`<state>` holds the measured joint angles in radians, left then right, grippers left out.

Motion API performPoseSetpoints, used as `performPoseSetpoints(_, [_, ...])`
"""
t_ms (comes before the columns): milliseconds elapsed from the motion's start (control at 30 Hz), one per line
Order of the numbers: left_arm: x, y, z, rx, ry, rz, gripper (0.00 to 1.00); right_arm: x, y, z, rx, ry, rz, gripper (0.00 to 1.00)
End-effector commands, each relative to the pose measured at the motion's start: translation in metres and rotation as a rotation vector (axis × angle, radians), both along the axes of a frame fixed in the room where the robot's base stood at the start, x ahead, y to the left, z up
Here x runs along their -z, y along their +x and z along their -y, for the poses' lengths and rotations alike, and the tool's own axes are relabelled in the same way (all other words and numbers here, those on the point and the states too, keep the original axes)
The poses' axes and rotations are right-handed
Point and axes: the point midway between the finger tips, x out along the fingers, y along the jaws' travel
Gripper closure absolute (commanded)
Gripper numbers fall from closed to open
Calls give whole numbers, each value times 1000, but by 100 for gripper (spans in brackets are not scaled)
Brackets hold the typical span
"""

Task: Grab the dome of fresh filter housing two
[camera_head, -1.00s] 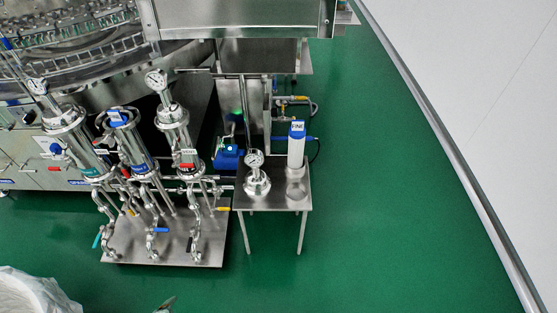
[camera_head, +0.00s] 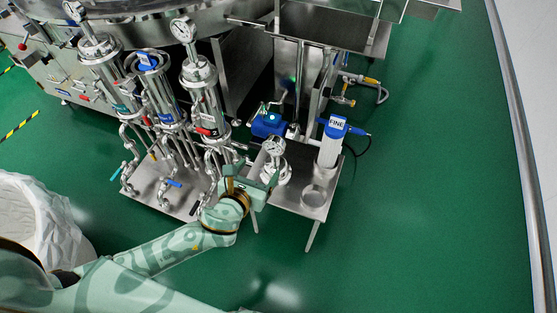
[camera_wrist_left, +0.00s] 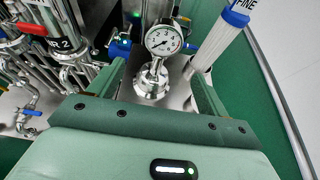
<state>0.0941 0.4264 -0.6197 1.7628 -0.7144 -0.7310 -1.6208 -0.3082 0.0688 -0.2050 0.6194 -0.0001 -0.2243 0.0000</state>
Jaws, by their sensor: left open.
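A steel dome with a round pressure gauge (camera_head: 276,165) stands upright on the small steel table (camera_head: 290,204). The middle filter housing (camera_head: 157,95) on the stand has no gauge on top; its neighbours do. My left gripper (camera_head: 252,178) is open and empty at the table's left front edge, close to the dome. In the left wrist view the dome (camera_wrist_left: 152,84) and its gauge (camera_wrist_left: 163,40) appear between the two fingers, beyond the palm. I see no contact with the dome. My right gripper is not in view.
A blue pump (camera_head: 268,124) sits behind. A white-lined bin (camera_head: 40,215) stands at left. The green floor at right is clear.

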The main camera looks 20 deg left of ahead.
Motion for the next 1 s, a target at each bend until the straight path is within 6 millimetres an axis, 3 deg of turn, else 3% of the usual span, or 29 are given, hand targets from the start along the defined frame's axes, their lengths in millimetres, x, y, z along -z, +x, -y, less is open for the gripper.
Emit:
performPoseSetpoints(67, [15, 18, 0, -1, 0, -3, 22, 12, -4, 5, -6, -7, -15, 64])
performPoseSetpoints(100, [20, 28, 1, -2, -2, -5, 22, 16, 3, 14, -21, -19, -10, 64])
performPoseSetpoints(300, [37, 69, 3, -1, -5, -6, 22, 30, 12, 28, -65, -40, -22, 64])
performPoseSetpoints(567, [42, 92, 4, -2, -7, -4, 22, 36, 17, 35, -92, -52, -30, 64])
performPoseSetpoints(700, [55, 115, 9, -2, -8, -8, 22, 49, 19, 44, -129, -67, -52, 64])
performPoseSetpoints(833, [55, 128, 9, -2, -5, -6, 22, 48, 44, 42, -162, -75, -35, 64])
performPoseSetpoints(1000, [54, 135, 9, -1, -6, -3, 22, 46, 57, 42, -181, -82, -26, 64])
